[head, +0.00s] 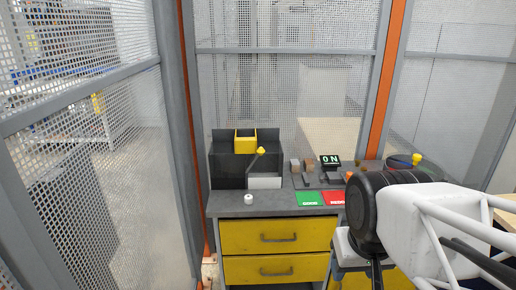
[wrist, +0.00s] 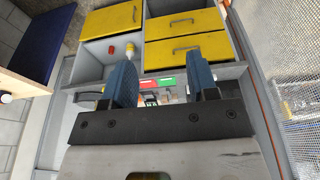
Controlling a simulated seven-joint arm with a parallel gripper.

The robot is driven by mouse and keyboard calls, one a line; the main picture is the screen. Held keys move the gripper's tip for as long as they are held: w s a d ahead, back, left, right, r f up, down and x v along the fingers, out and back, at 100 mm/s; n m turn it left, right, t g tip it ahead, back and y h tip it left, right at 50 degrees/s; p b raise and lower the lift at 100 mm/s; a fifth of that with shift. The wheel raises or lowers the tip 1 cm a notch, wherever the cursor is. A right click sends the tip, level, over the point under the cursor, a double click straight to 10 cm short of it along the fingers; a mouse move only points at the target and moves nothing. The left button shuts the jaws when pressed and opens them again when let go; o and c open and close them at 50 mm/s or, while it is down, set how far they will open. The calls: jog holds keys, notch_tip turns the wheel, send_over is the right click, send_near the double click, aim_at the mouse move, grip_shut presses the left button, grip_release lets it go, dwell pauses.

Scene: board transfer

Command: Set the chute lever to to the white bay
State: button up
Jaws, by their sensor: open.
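The chute unit (head: 228,168) is a dark box at the back left of the grey worktop in the head view. Its lever (head: 256,159) is a thin rod with a yellow knob (head: 261,151), leaning up and to the right. The white bay (head: 264,183) is the pale front at the lower right of the unit, below the knob; a dark bay lies to its left. A yellow open holder (head: 246,142) sits on top. My gripper is open and empty, its two blue fingers apart in the wrist view (wrist: 163,80), well right of the lever. The chute is not clearly seen there.
Green (head: 309,198) and red (head: 335,198) pads lie on the worktop right of the chute, before an ON sign (head: 331,160). A small white round thing (head: 248,198) stands at the front left. Yellow drawers (head: 278,237) are below. Mesh fencing (head: 90,120) encloses the place.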

jog(key=shift+w+r, duration=0.1)
jog(key=shift+w, duration=0.1)
jog(key=c, duration=0.5)
jog(key=shift+w+r, duration=0.3)
jog(key=shift+w, duration=0.3)
grip_shut()
jog(key=w+a+r+m+g+y, duration=0.1)
jog(key=w+r+y, duration=0.15)
jog(key=w, duration=1.85)
jog(key=w+a+r+m+y, duration=0.1)
jog(key=w+r, duration=0.2)
jog(key=w, duration=1.7)
jog(key=w+f+y, duration=0.1)
jog(key=w+f, duration=0.1)
jog(key=w, duration=0.5)
jog(key=w+f+m+y, duration=0.1)
jog(key=w+f, duration=0.1)
jog(key=w, duration=0.6)
jog(key=shift+w+d+f+g, duration=0.25)
jog(key=shift+d+f+g, duration=0.05)
jog(key=shift+f, duration=0.1)
